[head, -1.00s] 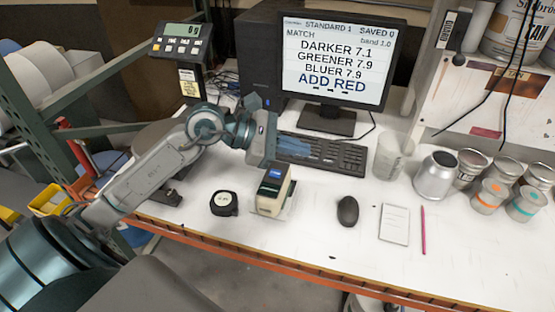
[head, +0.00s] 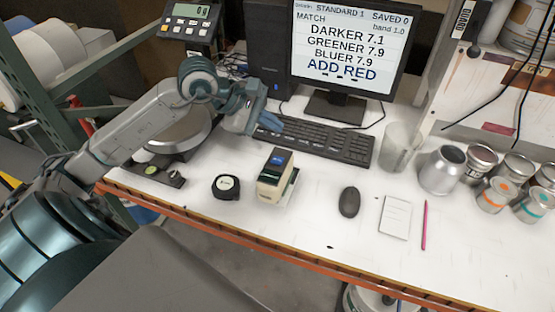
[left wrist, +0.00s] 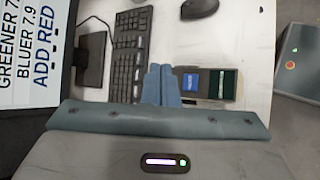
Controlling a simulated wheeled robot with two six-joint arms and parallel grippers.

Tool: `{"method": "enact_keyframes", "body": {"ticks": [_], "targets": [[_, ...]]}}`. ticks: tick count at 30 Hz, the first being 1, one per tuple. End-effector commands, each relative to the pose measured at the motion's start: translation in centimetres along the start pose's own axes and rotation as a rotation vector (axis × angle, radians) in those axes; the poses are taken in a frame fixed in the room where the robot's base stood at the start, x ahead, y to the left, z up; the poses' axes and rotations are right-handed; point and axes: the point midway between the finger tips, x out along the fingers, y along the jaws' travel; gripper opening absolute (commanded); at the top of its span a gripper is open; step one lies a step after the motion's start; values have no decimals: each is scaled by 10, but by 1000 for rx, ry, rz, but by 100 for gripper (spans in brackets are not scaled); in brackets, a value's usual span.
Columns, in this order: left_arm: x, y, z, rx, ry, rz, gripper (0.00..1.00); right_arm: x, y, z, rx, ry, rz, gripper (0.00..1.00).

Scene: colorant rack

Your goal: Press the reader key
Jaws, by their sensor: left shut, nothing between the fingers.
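The reader (head: 274,178) is a small beige box with a dark top and a blue screen, standing on the white bench. It also shows in the left wrist view (left wrist: 219,84), just right of my fingers. My left gripper (head: 272,121) is shut and empty, above the near left end of the keyboard, behind the reader and apart from it. In the left wrist view its blue fingers (left wrist: 161,82) are closed together. I cannot make out the reader's key clearly. My right gripper is in neither view.
The keyboard (head: 318,140) and monitor (head: 345,45) are behind the reader. A black tape measure (head: 226,187) stands left of it, a mouse (head: 349,202) right. A scale (head: 188,22) is at the back left; several cans (head: 442,170) are at the right.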

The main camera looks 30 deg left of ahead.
Motion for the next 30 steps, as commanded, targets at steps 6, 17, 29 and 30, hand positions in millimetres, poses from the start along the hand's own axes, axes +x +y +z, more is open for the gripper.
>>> {"method": "enact_keyframes", "body": {"ticks": [6, 17, 29, 30], "targets": [[20, -15, -14, -3, 0, -2, 0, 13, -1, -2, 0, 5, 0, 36], [53, -39, -39, 0, 0, 1, 0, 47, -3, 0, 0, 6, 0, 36], [55, -40, -40, -1, -1, 0, 0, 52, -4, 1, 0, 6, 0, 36], [55, -40, -40, -1, -1, 0, 0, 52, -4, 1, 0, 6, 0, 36]]}}
